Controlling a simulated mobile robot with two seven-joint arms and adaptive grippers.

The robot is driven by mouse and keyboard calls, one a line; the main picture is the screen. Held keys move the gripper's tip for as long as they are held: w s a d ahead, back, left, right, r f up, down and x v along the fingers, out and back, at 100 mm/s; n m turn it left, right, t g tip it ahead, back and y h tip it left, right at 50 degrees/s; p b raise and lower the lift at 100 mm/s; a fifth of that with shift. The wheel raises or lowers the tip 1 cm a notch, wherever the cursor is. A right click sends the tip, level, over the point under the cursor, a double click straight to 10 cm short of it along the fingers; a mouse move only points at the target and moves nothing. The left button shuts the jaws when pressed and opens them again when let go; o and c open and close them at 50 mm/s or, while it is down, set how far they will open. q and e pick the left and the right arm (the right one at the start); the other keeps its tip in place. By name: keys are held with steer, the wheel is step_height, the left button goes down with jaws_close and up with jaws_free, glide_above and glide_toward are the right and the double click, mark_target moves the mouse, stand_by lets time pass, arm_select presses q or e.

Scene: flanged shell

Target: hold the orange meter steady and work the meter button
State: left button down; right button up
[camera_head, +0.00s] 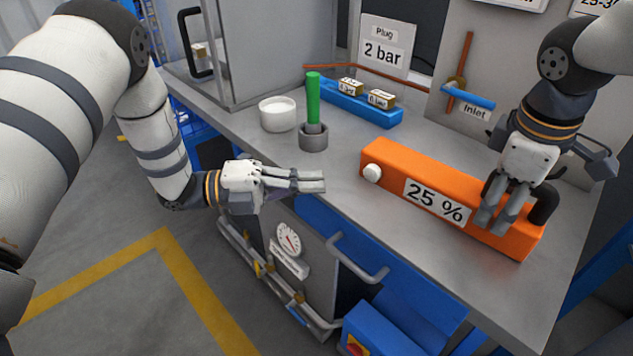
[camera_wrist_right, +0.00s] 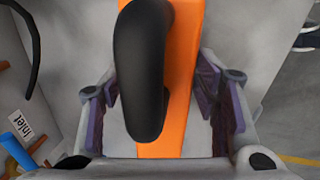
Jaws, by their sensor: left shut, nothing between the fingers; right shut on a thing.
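The orange meter (camera_head: 400,160) lies on the grey bench with a "25 %" label on its front. It also shows in the right wrist view (camera_wrist_right: 184,60). The white round meter button (camera_head: 372,173) is on its left end. My right gripper (camera_head: 490,222) is shut on the meter near its right end, by the black handle (camera_head: 545,202). The handle (camera_wrist_right: 143,70) hides part of the grip in the right wrist view. My left gripper (camera_head: 322,182) is shut and empty, its fingers pointing right toward the button, with a gap between them.
A grey cup with a green stick (camera_head: 313,100), a white tub (camera_head: 278,114) and a blue block holder (camera_head: 360,103) stand behind. A blue-handled inlet valve (camera_head: 468,95) is on the back panel. A grey handle bar (camera_head: 358,258) juts out below the bench's front edge.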

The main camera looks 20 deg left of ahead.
steer(key=shift+s+f, duration=0.15)
steer(key=shift+f, duration=0.25)
steer(key=o, duration=1.7)
steer(key=shift+c, duration=0.2)
steer(key=shift+r, duration=0.15)
steer(key=shift+r, duration=0.15)
